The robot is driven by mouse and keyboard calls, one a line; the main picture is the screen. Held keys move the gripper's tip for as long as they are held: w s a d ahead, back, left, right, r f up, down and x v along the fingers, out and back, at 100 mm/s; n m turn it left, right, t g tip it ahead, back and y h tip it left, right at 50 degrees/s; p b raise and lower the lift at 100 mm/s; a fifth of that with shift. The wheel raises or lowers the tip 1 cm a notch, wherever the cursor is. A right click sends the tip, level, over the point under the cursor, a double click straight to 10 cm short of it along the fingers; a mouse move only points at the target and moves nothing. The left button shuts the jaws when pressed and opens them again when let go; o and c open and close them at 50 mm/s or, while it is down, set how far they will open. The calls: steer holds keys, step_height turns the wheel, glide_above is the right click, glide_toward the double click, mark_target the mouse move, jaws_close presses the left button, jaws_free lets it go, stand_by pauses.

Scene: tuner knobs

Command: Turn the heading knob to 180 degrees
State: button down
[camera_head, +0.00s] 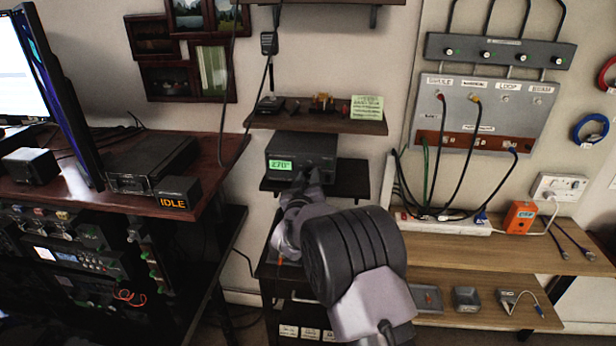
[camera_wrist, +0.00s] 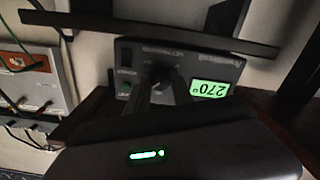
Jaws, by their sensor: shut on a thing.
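The dark controller box (camera_head: 318,148) stands on a small black shelf, and its green display (camera_head: 280,165) reads 270°. In the wrist view the box (camera_wrist: 226,70) appears upside down, and its display (camera_wrist: 209,89) also reads 270°. The heading knob (camera_wrist: 161,73) is a dark shape on the box's front face, largely hidden by my fingers. My gripper (camera_wrist: 163,84) is shut on the knob. In the head view my gripper (camera_head: 306,177) is at the box's front, and my arm hides the knob there.
A wooden shelf (camera_head: 318,122) with a sticky note is just above the box. A desk with a black unit (camera_head: 150,163) and an IDLE display (camera_head: 173,203) is at the left. A cable panel (camera_head: 480,122) and wooden bench (camera_head: 490,250) are at the right.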

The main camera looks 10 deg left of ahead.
steer(key=n+p, duration=0.1)
steer(key=n, duration=0.3)
steer(key=shift+n, duration=0.3)
steer(key=n+p, duration=0.2)
steer(key=n, duration=0.2)
steer(key=shift+n, duration=0.3)
steer(key=c, duration=1.1)
jaws_free()
steer(key=s+p, duration=0.2)
steer(key=s, duration=1.5)
steer(key=shift+s+a, duration=0.25)
